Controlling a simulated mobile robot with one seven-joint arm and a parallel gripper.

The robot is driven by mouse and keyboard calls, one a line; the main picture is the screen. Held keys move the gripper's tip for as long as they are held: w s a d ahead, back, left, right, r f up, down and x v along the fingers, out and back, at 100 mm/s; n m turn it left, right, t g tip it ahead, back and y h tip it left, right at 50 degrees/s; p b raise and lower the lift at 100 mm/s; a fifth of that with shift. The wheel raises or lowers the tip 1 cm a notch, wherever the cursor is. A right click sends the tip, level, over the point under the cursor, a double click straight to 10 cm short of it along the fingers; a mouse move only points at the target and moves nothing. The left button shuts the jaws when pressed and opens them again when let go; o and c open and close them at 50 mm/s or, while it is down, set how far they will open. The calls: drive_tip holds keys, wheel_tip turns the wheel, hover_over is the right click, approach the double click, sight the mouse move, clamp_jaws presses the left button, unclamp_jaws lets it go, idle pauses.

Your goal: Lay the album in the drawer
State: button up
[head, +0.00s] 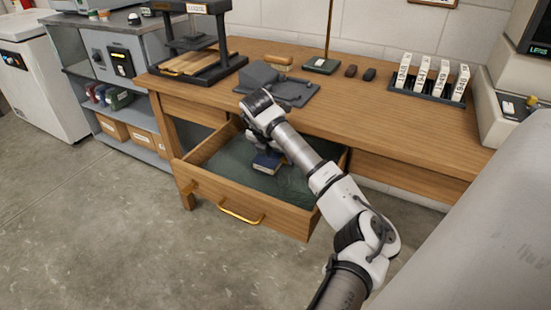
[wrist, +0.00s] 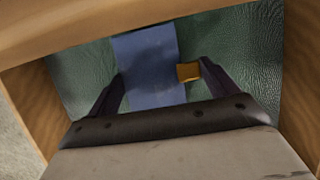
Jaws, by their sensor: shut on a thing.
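The blue album (head: 267,162) is inside the open wooden drawer (head: 285,218), low over or on its dark green lining; I cannot tell whether it touches. My gripper (head: 266,151) reaches down into the drawer and is shut on the album. In the wrist view the album (wrist: 150,62) lies between the two dark fingers of my gripper (wrist: 160,80), with a small gold-yellow piece at its right side. The gripper and forearm hide part of the album and part of the drawer's right side.
The wooden desk top (head: 345,105) overhangs the back of the drawer. On it stand a press (head: 195,45), a grey padded stand (head: 275,85) and a rack of white label blocks (head: 430,85). The lining is bare to the left and right of the album.

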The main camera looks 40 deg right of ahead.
drive_tip(key=shift+d+f, duration=0.1)
drive_tip(key=shift+f, duration=0.6)
drive_tip(key=shift+r, duration=0.1)
drive_tip(key=o, duration=0.9)
drive_tip(key=shift+o, duration=0.2)
